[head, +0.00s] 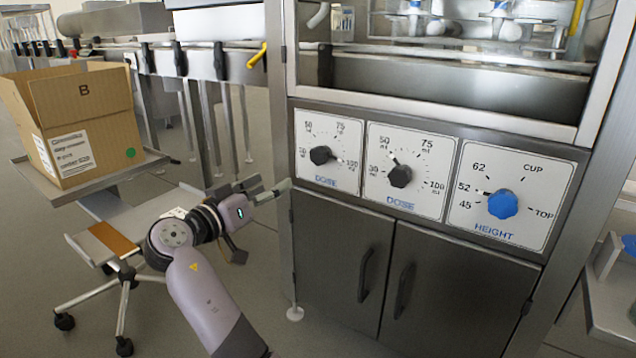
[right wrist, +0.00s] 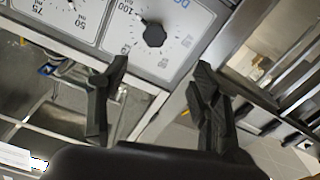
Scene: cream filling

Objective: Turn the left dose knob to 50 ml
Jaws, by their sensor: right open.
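The left dose knob (head: 320,155) is a black knob on the left white dial plate. Its pale pointer mark faces right, toward the 100 ml label. It also shows in the right wrist view (right wrist: 154,35), where the plate appears roughly upside down. My right gripper (head: 277,192) is to the left of and below this knob, apart from it. In the right wrist view my right gripper (right wrist: 158,88) is open and empty. The knob lies beyond its fingertips, above the gap between them. My left gripper is not in view.
A second dose knob (head: 400,176) and a blue height knob (head: 503,204) sit to the right. Steel cabinet doors (head: 345,260) with black handles are below. A cardboard box (head: 85,120) stands on a cart at the left. A steel post (head: 280,120) edges the panel.

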